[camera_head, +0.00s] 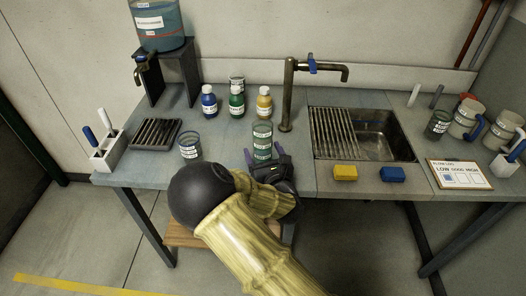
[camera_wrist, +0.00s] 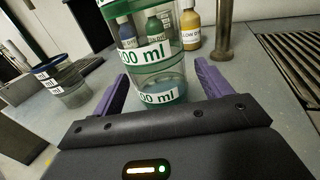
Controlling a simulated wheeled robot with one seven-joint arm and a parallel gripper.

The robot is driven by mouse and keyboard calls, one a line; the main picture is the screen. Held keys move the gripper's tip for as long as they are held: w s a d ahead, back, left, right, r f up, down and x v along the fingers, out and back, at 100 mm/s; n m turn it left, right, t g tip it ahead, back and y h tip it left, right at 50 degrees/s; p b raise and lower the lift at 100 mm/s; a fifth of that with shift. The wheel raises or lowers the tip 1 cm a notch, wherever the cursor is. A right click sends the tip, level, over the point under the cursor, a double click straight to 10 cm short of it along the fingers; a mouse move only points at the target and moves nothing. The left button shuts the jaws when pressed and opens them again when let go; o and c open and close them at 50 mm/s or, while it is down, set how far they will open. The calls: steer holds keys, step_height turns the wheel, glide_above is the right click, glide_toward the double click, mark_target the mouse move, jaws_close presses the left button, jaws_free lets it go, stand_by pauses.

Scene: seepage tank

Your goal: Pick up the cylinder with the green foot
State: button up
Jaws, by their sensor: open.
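A clear upright cylinder (camera_head: 262,137) with green bands and labels stands on the grey counter, left of the tall tap. In the wrist view the cylinder (camera_wrist: 160,72) stands between my two purple fingers, its top cut off by the frame. Its lowest part is close to the palm bar, and the foot's colour is hard to make out. My gripper (camera_head: 263,157) is open at the cylinder's near side, low over the counter. In the wrist view a gap shows left of the cylinder; the right finger looks closer, contact unclear.
Blue, green and yellow-orange bottles (camera_head: 209,101) (camera_head: 236,102) (camera_head: 264,103) stand close behind the cylinder. A glass beaker (camera_head: 190,148) stands to the left.

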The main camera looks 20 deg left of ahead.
mark_target(261, 120)
steer(key=shift+x, duration=1.4)
steer(key=c, duration=1.2)
steer(key=shift+r, duration=0.2)
steer(key=shift+r+p, duration=0.35)
steer(key=shift+r, duration=4.45)
